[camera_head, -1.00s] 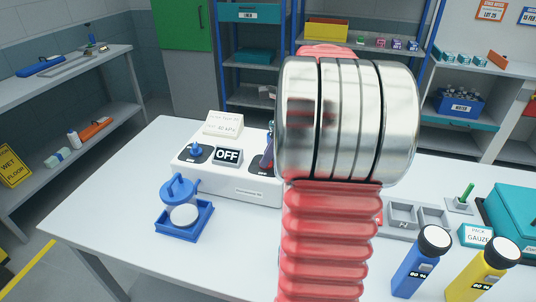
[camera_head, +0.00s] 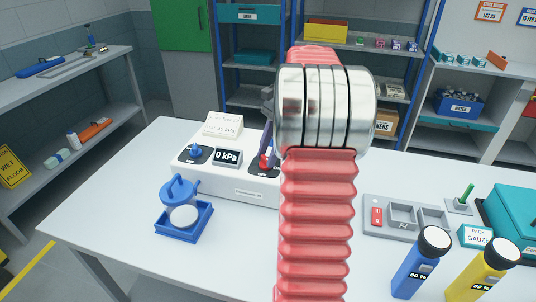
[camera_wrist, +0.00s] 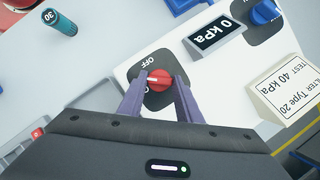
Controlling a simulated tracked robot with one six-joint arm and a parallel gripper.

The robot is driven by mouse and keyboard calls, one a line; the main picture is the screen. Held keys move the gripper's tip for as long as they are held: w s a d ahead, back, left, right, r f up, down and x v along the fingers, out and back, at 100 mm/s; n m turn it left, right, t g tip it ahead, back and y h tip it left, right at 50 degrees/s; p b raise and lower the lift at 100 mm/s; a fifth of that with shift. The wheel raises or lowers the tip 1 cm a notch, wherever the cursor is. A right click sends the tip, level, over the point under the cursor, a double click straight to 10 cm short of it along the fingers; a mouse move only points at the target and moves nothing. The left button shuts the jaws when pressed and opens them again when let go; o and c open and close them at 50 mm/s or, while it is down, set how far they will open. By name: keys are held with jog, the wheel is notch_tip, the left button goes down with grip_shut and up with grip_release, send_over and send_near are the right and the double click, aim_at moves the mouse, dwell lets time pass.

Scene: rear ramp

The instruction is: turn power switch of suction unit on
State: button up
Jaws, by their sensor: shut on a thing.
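The white suction unit (camera_head: 232,184) stands on the table, and its display (camera_head: 227,157) reads 0 kPa. The display also shows in the wrist view (camera_wrist: 216,33). The power switch (camera_wrist: 159,80) is a red rotary knob with a white pointer line on a dark plate, with OFF printed beside it. The pointer is turned away from the OFF label. My gripper (camera_wrist: 157,84) has its purple fingers on either side of the knob, shut on it. In the head view my arm hides part of the unit's right side.
A blue knob (camera_head: 195,152) sits at the unit's left, with a test card (camera_head: 223,124) behind it. Blue (camera_head: 412,270) and yellow (camera_head: 480,277) bottles and a grey sectioned tray (camera_head: 408,235) are at the right.

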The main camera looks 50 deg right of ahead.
jog(key=n+g, duration=0.1)
jog(key=n, duration=0.3)
jog(key=shift+w+a+f+n+g, duration=0.1)
jog(key=shift+a+n+g, duration=0.05)
jog(key=shift+n+g, duration=0.95)
jog(key=shift+n, duration=1)
jog(key=o, duration=1)
jog(key=shift+o, duration=0.2)
jog(key=shift+w, duration=0.1)
jog(key=shift+w+d+r, duration=0.15)
jog(key=shift+d+r, duration=0.05)
jog(key=shift+r, duration=0.3)
jog(key=v, duration=0.6)
jog(key=shift+r, duration=0.25)
